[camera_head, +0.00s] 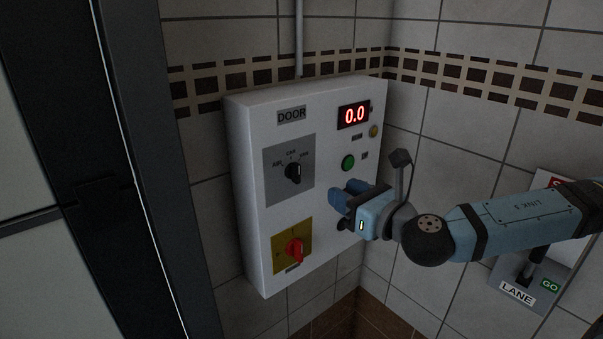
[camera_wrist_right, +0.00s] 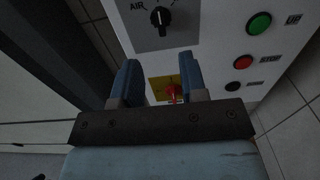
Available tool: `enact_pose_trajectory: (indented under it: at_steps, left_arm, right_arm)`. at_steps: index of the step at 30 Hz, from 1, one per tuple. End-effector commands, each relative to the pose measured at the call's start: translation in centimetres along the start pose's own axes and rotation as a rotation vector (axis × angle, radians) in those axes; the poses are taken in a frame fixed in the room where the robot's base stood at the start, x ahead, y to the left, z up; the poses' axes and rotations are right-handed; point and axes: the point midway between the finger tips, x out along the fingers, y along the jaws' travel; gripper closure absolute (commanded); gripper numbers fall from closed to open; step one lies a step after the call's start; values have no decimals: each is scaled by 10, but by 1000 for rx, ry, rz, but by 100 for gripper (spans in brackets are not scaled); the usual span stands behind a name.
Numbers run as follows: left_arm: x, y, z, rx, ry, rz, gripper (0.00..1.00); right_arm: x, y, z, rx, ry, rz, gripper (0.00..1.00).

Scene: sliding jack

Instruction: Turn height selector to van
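The height selector (camera_head: 293,173) is a black knob on a grey plate (camera_head: 273,190), on the white door control box (camera_head: 248,140). Small labels sit above it; the middle one seems to read CAR. The knob also shows at the top of the right wrist view (camera_wrist_right: 160,22), its white mark roughly upward, with AIR to its left. My right gripper (camera_head: 341,196) is in front of the box, right of and below the knob, not touching it. In the wrist view its two blue fingers (camera_wrist_right: 160,78) are apart with nothing held between them. My left gripper is not in view.
A red rotary switch (camera_head: 294,249) on a yellow plate lies below the selector. A green button (camera_head: 348,162) is close above my right gripper, which hides part of the box. A red display (camera_head: 353,115) reads 0.0. A LANE switch panel (camera_head: 517,291) is on the right wall.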

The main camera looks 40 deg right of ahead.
Motion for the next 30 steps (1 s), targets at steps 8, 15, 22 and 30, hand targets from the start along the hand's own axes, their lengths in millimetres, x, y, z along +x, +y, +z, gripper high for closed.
enact_pose_trajectory:
  at_steps: [8,15,22,30]
  left_arm:
    - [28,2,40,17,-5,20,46]
    - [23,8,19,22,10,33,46]
    - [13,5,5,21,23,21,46]
    - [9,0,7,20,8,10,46]
  right_arm:
    - [17,1,-8,4,-6,2,61]
    - [46,2,4,12,-2,7,61]
    - [88,2,4,11,-3,6,61]
    - [123,2,2,8,-2,6,61]
